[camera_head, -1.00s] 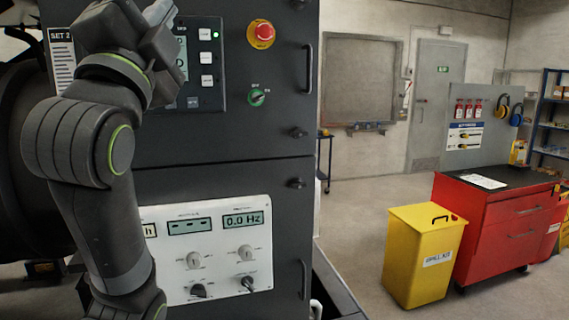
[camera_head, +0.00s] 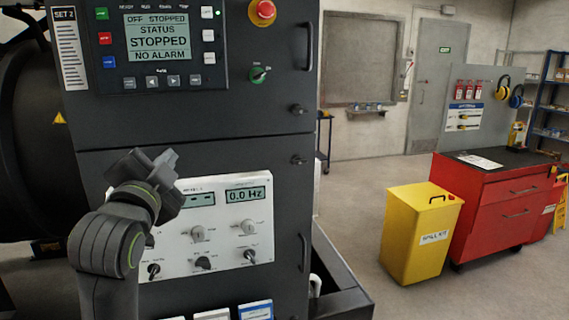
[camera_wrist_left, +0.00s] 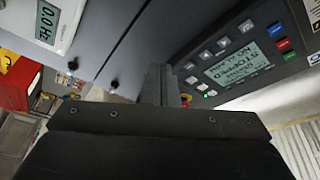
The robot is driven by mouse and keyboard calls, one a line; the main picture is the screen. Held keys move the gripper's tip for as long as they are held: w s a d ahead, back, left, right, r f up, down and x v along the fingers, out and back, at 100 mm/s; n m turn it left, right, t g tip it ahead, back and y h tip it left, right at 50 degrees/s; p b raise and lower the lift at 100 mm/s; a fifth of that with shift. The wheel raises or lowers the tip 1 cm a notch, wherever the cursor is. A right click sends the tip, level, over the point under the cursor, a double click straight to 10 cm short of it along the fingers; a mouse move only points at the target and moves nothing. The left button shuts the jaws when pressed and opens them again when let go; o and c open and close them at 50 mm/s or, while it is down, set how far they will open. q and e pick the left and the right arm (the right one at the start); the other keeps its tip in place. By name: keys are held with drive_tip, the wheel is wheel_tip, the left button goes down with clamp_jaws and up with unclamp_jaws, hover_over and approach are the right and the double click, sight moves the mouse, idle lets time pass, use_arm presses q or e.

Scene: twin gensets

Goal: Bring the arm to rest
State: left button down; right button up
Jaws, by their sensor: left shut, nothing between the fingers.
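My left gripper (camera_head: 152,172) is raised in front of the lower white meter panel (camera_head: 222,212) of the SET 2 cabinet. The arm comes up from the bottom left and hides the panel's left part. In the left wrist view the closed fingers (camera_wrist_left: 160,85) show edge-on with nothing between them. The controller screen (camera_head: 158,38) reads STOPPED and NO ALARM, and it also shows tilted in the wrist view (camera_wrist_left: 240,60). My right gripper is in neither view.
A yellow spill kit bin (camera_head: 420,235) and a red tool cabinet (camera_head: 500,205) stand to the right. Open floor lies between them and the cabinet.

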use_arm(q)
drive_tip(key=s+a+f+n+g+y, duration=0.1)
drive_tip(key=s+a+f+n+g, duration=0.2)
drive_tip(key=f, duration=0.8)
drive_tip(key=s+a+f+n+g, duration=0.1)
drive_tip(key=s+a+f+g, duration=0.2)
drive_tip(key=f, duration=0.8)
drive_tip(key=s+a+f+n+g+y, duration=0.1)
drive_tip(key=s+f+n+g, duration=0.3)
drive_tip(key=f, duration=0.8)
drive_tip(key=s+a+f+n+g, duration=0.1)
drive_tip(key=s+f+g, duration=0.1)
drive_tip(key=s+f, duration=0.5)
drive_tip(key=s+a+f+n+g, duration=0.1)
drive_tip(key=s+f+n+g, duration=0.15)
drive_tip(key=s, duration=0.75)
drive_tip(key=s+a+f+n+g, duration=0.1)
drive_tip(key=s+f+g, duration=0.1)
drive_tip(key=s+f, duration=0.55)
wheel_tip(320, 180, down, 22)
drive_tip(key=a+f+g, duration=0.1)
drive_tip(key=a, duration=0.1)
drive_tip(key=s+d+f+g, duration=0.1)
drive_tip(key=s+f, duration=1.4)
drive_tip(key=shift+s+d+f+h, duration=0.3)
drive_tip(key=shift+d, duration=0.05)
